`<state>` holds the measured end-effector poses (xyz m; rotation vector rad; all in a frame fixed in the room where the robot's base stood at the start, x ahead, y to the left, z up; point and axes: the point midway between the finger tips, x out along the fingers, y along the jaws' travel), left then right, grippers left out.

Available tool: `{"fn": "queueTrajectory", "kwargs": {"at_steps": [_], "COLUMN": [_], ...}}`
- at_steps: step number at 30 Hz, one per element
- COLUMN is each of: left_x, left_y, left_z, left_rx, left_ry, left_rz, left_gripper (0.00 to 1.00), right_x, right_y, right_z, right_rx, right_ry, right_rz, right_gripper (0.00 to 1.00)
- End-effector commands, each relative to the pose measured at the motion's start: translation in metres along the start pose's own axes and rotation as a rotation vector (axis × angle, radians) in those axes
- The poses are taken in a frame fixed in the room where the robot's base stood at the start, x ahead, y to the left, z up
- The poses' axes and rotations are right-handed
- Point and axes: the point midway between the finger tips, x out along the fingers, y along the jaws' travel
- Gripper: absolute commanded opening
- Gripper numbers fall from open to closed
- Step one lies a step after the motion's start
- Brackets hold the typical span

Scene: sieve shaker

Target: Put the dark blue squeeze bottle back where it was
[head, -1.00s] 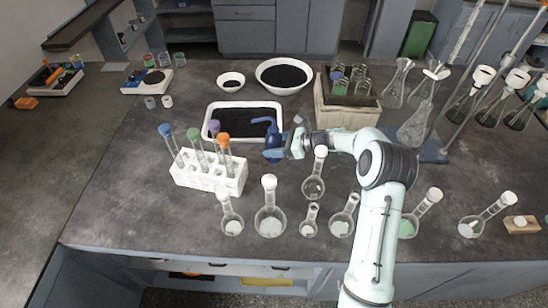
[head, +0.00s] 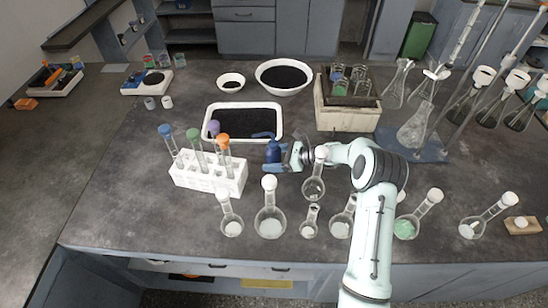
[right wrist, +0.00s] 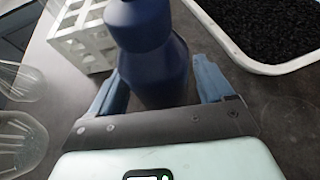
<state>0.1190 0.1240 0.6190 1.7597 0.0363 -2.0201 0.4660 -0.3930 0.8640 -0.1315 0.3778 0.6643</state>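The dark blue squeeze bottle (head: 273,151) stands upright on the dark bench, just in front of the white tray of black grains, right of the white tube rack. Its spout points left in the head view. My right gripper (head: 277,157) comes from the right, with its fingers on either side of the bottle. In the right wrist view the bottle (right wrist: 155,60) is between the blue fingers (right wrist: 160,85), with a visible gap on the right side, so the gripper looks open. The bottle's top is cut off there. My left gripper is not in view.
The white tube rack (head: 208,181) with stoppered tubes stands left of the bottle. The white tray (head: 209,124) is behind it. Several flasks, one a round flask (head: 270,222), stand in front, some near my right arm. A wooden crate (head: 347,119) is behind right.

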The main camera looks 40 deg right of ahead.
Motion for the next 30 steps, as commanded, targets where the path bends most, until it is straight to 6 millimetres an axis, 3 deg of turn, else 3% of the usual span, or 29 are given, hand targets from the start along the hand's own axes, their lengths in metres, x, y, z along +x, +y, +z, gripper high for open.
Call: {"fn": "queueTrajectory", "kwargs": {"at_steps": [12,24,30], "left_x": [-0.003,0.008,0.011], "left_y": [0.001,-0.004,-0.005], "left_z": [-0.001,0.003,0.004], "left_rx": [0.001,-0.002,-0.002], "left_ry": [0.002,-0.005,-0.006], "left_rz": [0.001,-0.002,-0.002], "left_gripper": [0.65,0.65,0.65], "right_x": [-0.005,-0.085,-0.113], "right_y": [-0.001,-0.001,-0.001], "right_z": [0.005,0.003,0.004], "right_rx": [-0.002,-0.001,-0.001], "right_ry": [0.000,0.003,0.001], "right_rz": [-0.002,-0.005,-0.002], "right_gripper": [0.88,0.88,0.88]}}
